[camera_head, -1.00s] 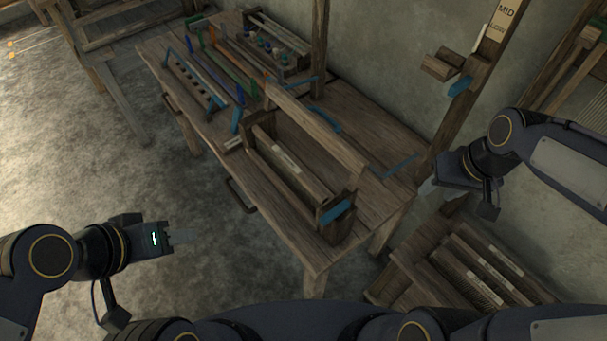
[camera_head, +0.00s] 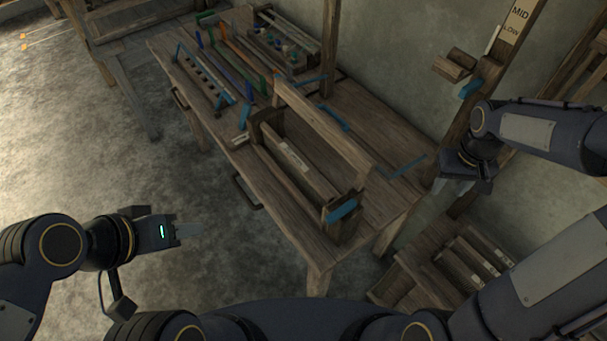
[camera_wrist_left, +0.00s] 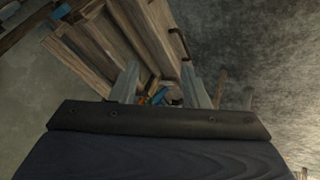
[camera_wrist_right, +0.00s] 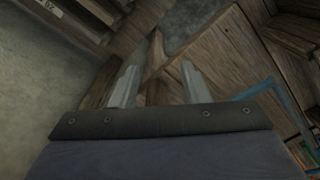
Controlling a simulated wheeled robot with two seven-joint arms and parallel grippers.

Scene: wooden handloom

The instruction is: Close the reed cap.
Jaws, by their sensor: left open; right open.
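A wooden reed frame stands on the workbench in the head view. Its long plank, which looks like the reed cap (camera_head: 322,127), is raised above and behind the frame's lower beam (camera_head: 290,165); it looks open. A blue grip (camera_head: 342,209) is on the frame's near end post. My left gripper (camera_head: 190,230) is open and empty, left of the bench, over the floor. Its fingers also show in the left wrist view (camera_wrist_left: 160,88). My right gripper (camera_head: 452,188) is open and empty, just right of the bench's right end. Its fingers show apart in the right wrist view (camera_wrist_right: 158,82).
The workbench (camera_head: 390,125) carries coloured-handled tools (camera_head: 235,65) and a rack (camera_head: 285,40) at its far end. A wooden post with MID and LOW labels (camera_head: 515,20) rises behind my right gripper. A crate of reeds (camera_head: 455,262) stands at lower right. Open floor lies left of the bench.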

